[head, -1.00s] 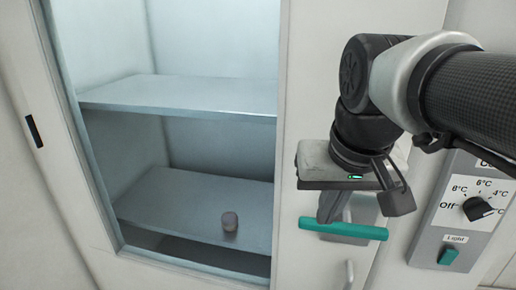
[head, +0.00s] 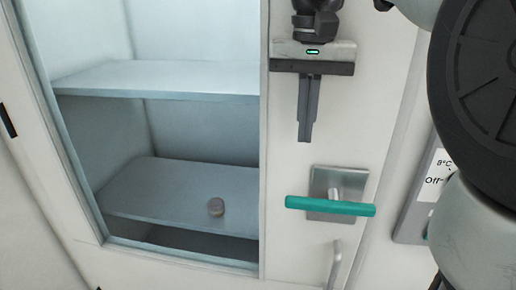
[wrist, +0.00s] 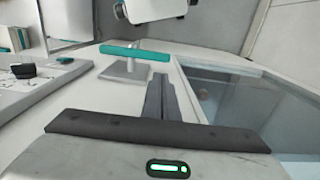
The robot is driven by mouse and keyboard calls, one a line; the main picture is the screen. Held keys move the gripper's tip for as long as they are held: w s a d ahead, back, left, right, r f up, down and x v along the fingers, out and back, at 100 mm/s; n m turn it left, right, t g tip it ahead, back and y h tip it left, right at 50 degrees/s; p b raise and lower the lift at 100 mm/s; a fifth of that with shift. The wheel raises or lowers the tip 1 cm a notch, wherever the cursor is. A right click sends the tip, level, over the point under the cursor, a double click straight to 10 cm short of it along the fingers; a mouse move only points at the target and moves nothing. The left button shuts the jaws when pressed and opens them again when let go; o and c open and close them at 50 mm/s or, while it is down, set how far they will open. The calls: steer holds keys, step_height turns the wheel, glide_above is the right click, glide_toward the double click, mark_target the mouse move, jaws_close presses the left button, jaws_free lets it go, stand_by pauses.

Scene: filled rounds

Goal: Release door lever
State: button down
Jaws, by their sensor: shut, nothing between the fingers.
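The door lever (head: 330,206) is a teal bar on a grey square plate (head: 325,181), on the white door frame right of the glass. It lies nearly level, its right end slightly lower in the head view. My gripper (head: 305,138) is shut and empty, above and a little left of the lever, with a clear gap between them. In the wrist view the shut fingers (wrist: 156,80) point toward the lever (wrist: 135,53), which is beyond their tips and apart from them.
A curved metal handle (head: 335,264) is below the lever. A control panel (head: 430,195) is at the right, partly hidden by my arm.

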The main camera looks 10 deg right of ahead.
mark_target(288, 196)
step_height(288, 196, down, 13)
steer(key=shift+f+b, duration=0.1)
steer(key=shift+b, duration=0.6)
steer(key=shift+a+f, duration=0.1)
steer(key=f+h, duration=0.1)
steer(key=a+f+g+h+p, duration=0.1)
steer(key=shift+w+h, duration=0.15)
steer(key=shift+h, duration=0.25)
step_height(288, 196, down, 2)
steer(key=h, duration=0.2)
steer(key=shift+w+a+f+g+h, duration=0.1)
steer(key=shift+a+f+g+h, duration=0.05)
steer(key=shift+g+h, duration=0.25)
steer(key=shift+d+f+g+h+b, duration=0.3)
steer(key=shift+f+h+b, duration=0.2)
steer(key=shift+f+h, duration=0.55)
steer(key=shift+d+f+g+h+b, duration=0.15)
steer(key=shift+f+g+h+b, duration=0.3)
steer(key=shift+f+h, duration=0.6)
steer(key=shift+s+f, duration=0.15)
steer(key=shift+s, duration=0.1)
